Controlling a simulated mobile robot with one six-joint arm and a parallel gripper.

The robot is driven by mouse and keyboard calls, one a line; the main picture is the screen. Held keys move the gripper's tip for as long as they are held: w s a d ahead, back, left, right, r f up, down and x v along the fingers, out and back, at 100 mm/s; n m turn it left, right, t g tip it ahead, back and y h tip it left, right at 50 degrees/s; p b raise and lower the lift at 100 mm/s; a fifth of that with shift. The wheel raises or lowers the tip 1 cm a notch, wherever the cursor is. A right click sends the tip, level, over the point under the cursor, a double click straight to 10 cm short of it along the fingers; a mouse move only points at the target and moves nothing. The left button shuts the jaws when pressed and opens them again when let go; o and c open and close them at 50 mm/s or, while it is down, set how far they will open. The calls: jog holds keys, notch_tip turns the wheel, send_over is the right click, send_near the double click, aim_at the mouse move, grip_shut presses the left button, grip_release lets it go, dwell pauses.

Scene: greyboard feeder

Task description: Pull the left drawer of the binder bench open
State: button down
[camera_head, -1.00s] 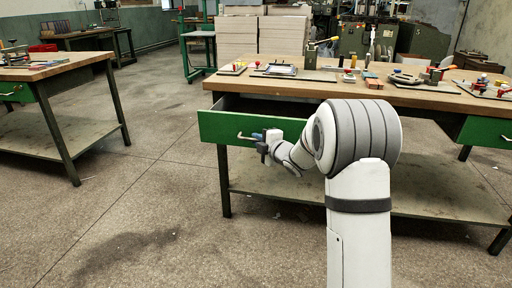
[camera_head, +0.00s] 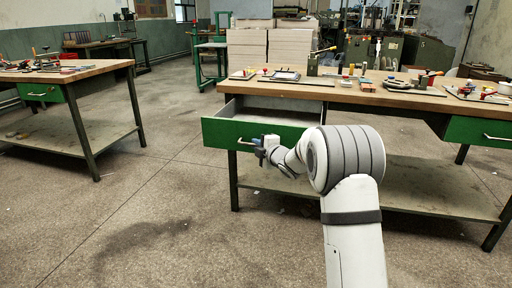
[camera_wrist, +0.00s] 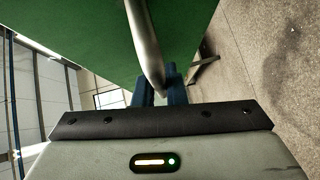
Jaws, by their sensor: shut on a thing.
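The binder bench (camera_head: 300,88) has a wooden top and a green left drawer (camera_head: 220,133) that stands partly open, its pale inside showing above the front. My gripper (camera_head: 262,148) is at the drawer's front, shut on its handle (camera_head: 246,142). In the wrist view the metal handle (camera_wrist: 143,45) runs down between the blue fingers of my gripper (camera_wrist: 158,92), with the green drawer front (camera_wrist: 85,35) behind it. My arm hides the right end of the drawer.
A second wooden-topped bench (camera_head: 75,75) stands at the left. The binder bench's top carries several tools, and a lower shelf (camera_head: 420,185) runs beneath it. A green right drawer (camera_head: 478,132) is closed. The floor (camera_head: 130,220) in front is clear.

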jog(key=shift+d+f, duration=0.1)
jog(key=shift+d, duration=0.2)
jog(key=c, duration=1.7)
grip_release()
jog(key=shift+c, duration=0.2)
jog(key=shift+o, duration=1.3)
jog(key=shift+a, duration=0.25)
jog(key=shift+s, duration=0.1)
jog(key=p+v, duration=0.2)
jog(key=v, duration=0.5)
jog(key=shift+s+d, duration=0.25)
jog(key=shift+s, duration=0.05)
